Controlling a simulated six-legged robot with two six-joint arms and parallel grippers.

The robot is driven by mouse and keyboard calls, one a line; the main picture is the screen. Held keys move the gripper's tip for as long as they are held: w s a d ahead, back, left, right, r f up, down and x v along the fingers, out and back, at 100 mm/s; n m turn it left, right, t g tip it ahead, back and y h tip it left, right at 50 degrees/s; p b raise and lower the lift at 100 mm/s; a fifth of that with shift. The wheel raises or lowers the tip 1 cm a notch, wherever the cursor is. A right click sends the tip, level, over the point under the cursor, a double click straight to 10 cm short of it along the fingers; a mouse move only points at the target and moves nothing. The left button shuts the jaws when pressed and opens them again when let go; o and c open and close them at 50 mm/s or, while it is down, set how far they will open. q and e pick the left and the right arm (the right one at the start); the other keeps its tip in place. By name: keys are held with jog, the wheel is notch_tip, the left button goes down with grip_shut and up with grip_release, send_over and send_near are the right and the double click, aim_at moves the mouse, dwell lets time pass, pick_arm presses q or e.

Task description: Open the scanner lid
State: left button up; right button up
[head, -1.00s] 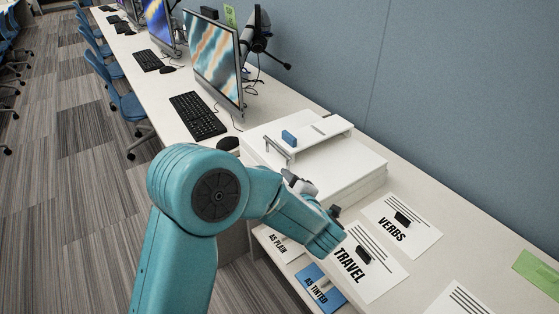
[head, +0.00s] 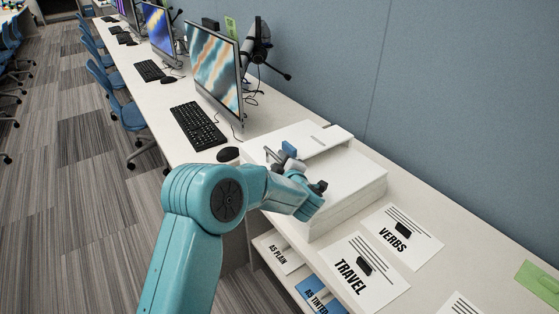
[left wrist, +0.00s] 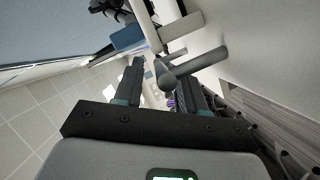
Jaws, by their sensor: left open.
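The white scanner (head: 345,190) stands on the long desk, its lid (head: 322,142) lying flat. A grey bar handle (head: 270,154) is at the lid's near-left side, and a small blue block (head: 289,148) sits close by it. My left gripper (head: 284,164) is at the handle, its fingers partly hidden by my wrist. In the left wrist view the gripper (left wrist: 164,72) is open. The round-ended handle bar (left wrist: 195,65) crosses near the right finger; I cannot tell if they touch. The blue block (left wrist: 128,38) is beyond the left finger. My right gripper is not in view.
Beyond the scanner are a mouse (head: 228,154), a keyboard (head: 197,126), a monitor (head: 214,66) and a headset on a stand (head: 258,45). Cards marked TRAVEL (head: 372,283) and VERBS (head: 408,232) lie nearer. A blue-grey partition (head: 430,90) borders the desk's right side.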

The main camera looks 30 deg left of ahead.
pick_arm(q)
jog(key=shift+w+a+f, duration=0.1)
jog(key=shift+w+a, duration=0.25)
jog(key=shift+a, duration=0.05)
grip_shut()
